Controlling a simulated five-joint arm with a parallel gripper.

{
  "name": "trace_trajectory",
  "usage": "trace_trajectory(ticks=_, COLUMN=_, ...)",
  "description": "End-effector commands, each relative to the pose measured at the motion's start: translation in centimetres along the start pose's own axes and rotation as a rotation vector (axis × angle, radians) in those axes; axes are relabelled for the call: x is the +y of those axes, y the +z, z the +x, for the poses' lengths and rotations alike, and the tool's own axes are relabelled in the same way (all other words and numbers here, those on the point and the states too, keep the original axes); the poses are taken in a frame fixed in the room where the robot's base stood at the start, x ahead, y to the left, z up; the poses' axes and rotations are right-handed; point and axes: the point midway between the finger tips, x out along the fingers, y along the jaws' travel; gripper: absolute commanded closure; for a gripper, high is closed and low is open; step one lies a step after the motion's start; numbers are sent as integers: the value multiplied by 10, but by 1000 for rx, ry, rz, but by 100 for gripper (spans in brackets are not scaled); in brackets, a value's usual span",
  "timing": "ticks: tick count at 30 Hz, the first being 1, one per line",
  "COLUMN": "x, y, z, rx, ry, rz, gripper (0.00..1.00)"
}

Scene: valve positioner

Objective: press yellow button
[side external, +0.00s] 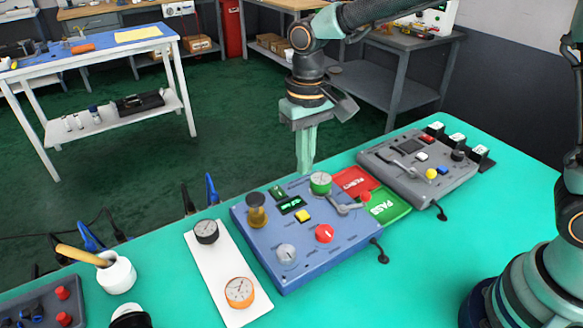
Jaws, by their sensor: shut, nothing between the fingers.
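A small square yellow button (303,215) sits near the middle of the blue-grey panel (345,245) on the green table. A second yellow thing, a round yellow button (431,173), sits on the grey panel (440,190) at the right. My gripper (305,172) points straight down with its green fingers closed and empty. In the picture its tips are above the square yellow button, just left of the green-rimmed gauge (320,183). Its exact height over the panel cannot be told. Both yellow buttons show unobstructed.
Near the square button are a green display (291,203), a red knob (324,233), a lever (343,208) and a brass knob (256,210). A white board (228,270) with two gauges lies left. Table is clear at front right.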

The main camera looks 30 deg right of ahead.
Motion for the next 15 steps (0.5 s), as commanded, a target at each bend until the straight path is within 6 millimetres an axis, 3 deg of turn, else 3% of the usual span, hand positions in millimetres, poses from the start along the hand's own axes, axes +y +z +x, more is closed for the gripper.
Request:
trace_trajectory(ticks=9, x=0, y=1, z=65, rx=-6, ry=2, rz=0, gripper=100)
trace_trajectory(ticks=15, x=0, y=1, z=96, rx=-4, ry=2, rz=0, gripper=100)
